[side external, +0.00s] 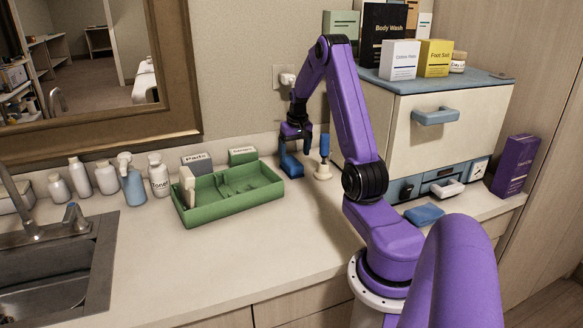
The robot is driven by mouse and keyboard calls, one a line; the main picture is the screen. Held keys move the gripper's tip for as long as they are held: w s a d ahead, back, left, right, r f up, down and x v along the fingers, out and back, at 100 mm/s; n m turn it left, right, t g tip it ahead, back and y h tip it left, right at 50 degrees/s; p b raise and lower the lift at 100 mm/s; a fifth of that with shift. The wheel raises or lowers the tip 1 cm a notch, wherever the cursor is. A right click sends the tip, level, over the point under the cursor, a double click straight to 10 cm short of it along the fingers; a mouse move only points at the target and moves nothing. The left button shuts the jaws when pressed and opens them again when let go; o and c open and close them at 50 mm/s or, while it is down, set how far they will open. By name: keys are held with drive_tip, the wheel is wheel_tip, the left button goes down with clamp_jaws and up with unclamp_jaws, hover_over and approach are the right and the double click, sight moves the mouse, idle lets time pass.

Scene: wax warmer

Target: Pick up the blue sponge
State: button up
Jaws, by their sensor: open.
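The blue sponge (425,214) looks like a flat blue pad lying on the counter in front of the cream cabinet, at the right. My gripper (293,140) is open and points down over the back of the counter, well to the left of the pad and apart from it. A blue angular shape (291,166) shows directly below my gripper; I cannot tell whether it is a separate object or part of the fingers. The fingertips are too small to make out clearly.
A green divided tray (228,195) stands left of my gripper. A blue-handled item on a white base (323,170) stands close on its right. The cream cabinet (445,130) carries boxes on top. Several bottles (132,182) line the wall by the sink (62,270). The front-middle counter is clear.

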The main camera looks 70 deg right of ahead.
sight(291, 160)
drive_tip(key=f, duration=0.2)
drive_tip(key=w+f, duration=0.1)
drive_tip(key=f, duration=0.2)
drive_tip(key=shift+w, duration=0.1)
drive_tip(key=shift+r, duration=0.1)
drive_tip(key=c, duration=1.1)
drive_tip(key=shift+r, duration=0.45)
wheel_tip(291, 160, up, 2)
drive_tip(key=shift+d+r, duration=0.1)
drive_tip(key=shift+r, duration=0.05)
drive_tip(key=s+a+r, duration=0.2)
drive_tip(key=r, duration=0.1)
drive_tip(key=s+a+r, duration=0.1)
drive_tip(key=r, duration=0.1)
drive_tip(key=shift+a+r, duration=0.2)
drive_tip(key=s+a+r, duration=0.1)
drive_tip(key=s+a, duration=0.1)
drive_tip(key=s+a+r, duration=0.3)
drive_tip(key=s+a, duration=0.1)
drive_tip(key=a, duration=0.1)
drive_tip(key=shift+s+r, duration=0.2)
drive_tip(key=shift+s, duration=0.1)
